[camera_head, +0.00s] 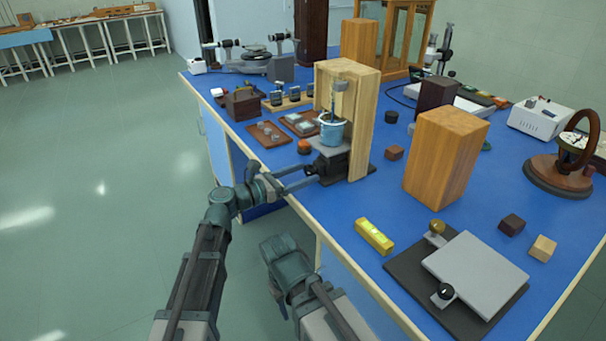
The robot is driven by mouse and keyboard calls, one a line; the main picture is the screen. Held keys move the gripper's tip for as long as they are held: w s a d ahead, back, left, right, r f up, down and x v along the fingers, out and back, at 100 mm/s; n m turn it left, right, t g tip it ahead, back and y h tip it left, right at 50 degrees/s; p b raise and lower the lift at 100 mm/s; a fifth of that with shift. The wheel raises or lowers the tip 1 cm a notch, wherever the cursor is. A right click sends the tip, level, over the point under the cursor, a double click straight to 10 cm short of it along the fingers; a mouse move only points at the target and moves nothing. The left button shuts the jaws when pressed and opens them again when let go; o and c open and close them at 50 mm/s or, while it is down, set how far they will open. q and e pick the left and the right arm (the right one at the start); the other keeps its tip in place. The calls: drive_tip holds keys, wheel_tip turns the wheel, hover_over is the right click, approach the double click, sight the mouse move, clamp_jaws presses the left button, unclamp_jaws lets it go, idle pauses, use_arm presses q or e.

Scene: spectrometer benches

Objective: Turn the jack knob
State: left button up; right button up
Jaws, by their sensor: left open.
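A small lab jack (332,164) with a dark body and a grey top plate (327,145) stands inside an open wooden frame (361,130). A light-blue beaker (332,130) sits on the plate, with something hanging into it from above. My left gripper (314,174) is open at the jack's left side, its two fingers reaching toward the dark body. The jack's knob is small and dark there; I cannot tell whether the fingers touch it.
An orange-topped knob or button (304,146) stands just behind my left fingers. A wooden block (445,155), a yellow level (374,236) and a grey plate on a dark base (476,272) stand to the right. Blue bench surface is clear between them.

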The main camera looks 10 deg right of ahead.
use_arm(q)
drive_tip(key=shift+w+d, duration=0.1)
drive_tip(key=shift+d, duration=0.1)
clamp_jaws()
idle(0.3)
drive_tip(key=shift+m, duration=0.4)
drive_tip(key=m, duration=0.3)
drive_tip(key=shift+m, duration=2.6)
